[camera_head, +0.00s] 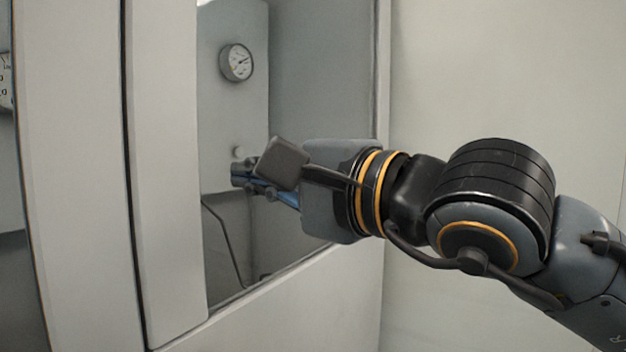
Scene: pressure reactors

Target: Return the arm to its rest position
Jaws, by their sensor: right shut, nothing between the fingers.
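My right arm comes in from the right and reaches left across the view, with dark grey links and yellow-orange rings. My right gripper (240,174) is at its far end, in front of the window opening of the pale cabinet (165,170). Its fingers are small in the view and partly hidden behind a grey block-shaped part of my wrist. The fingers look shut, with nothing seen between them. I cannot tell how deep the gripper is inside the opening. My left gripper is out of view.
A round pressure gauge (237,62) is on the wall inside the cabinet, above my gripper. A dark cable (225,240) hangs below. The blank wall (500,70) at upper right is clear.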

